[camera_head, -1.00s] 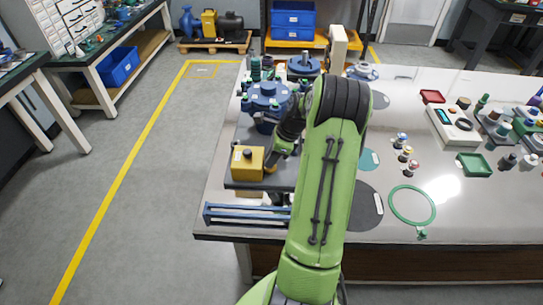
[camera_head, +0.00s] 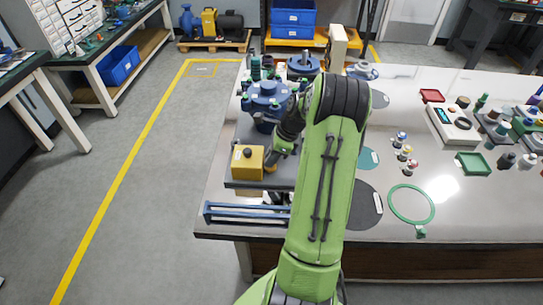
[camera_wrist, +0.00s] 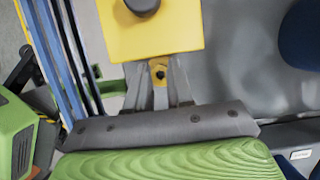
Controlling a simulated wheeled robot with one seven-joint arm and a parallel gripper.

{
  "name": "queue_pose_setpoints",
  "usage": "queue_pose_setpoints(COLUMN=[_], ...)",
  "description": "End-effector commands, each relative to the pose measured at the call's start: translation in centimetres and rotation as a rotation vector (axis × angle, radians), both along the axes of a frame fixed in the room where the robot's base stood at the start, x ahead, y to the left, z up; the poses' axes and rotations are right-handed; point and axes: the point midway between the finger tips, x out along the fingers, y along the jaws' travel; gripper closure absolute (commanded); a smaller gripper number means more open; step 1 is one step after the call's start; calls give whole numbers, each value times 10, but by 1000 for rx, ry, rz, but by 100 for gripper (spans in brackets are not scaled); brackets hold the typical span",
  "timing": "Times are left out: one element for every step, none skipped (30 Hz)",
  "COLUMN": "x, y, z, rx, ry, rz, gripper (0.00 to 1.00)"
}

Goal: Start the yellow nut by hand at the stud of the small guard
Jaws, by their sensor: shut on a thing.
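My gripper (camera_wrist: 159,88) is shut on the yellow nut (camera_wrist: 158,68), a small piece with a dark centre between the fingertips. The nut is right beside the edge of a yellow box-shaped cover (camera_wrist: 150,38) with a black knob, which looks like the small guard. In the head view this yellow cover (camera_head: 247,162) sits at the left end of the table, with my gripper (camera_head: 271,167) close at its right. The stud cannot be made out clearly; I cannot tell whether the nut touches it.
A blue pump-like body (camera_head: 266,97) stands just behind the gripper. A blue rail frame (camera_head: 246,214) lies at the table's front left edge, and shows at left in the wrist view (camera_wrist: 58,60). A green ring (camera_head: 411,204) and small parts lie to the right.

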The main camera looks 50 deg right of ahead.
Motion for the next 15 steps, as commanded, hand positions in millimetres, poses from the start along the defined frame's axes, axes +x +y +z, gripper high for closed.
queue_pose_setpoints(x=[-1, -1, -1, -1, -1, -1, -1, -1, -2, -2, -2, -2, -2, -2, -2], y=[1, 1, 1, 1, 1, 1, 1, 1, 2, 2, 2, 2, 2, 2, 3], z=[-2, -2, -2, -2, -2, -2, -2, -2, -1, -1, -1, -1, -1, -1, -1], rx=[3, 3, 4, 3, 4, 4, 4, 3, 4, 5, 5, 5, 5, 5, 5], ry=[4, 4, 4, 5, 5, 5, 5, 5, 7, 6, 6, 6, 7, 8, 7], rz=[-1, -1, -1, -1, -2, -7, -18, -35, -62, -86, -106, -139, -166, -191, -226], gripper=[100, 100, 100, 100, 100, 100, 100, 100, 100, 100, 100, 100, 100, 100, 100])
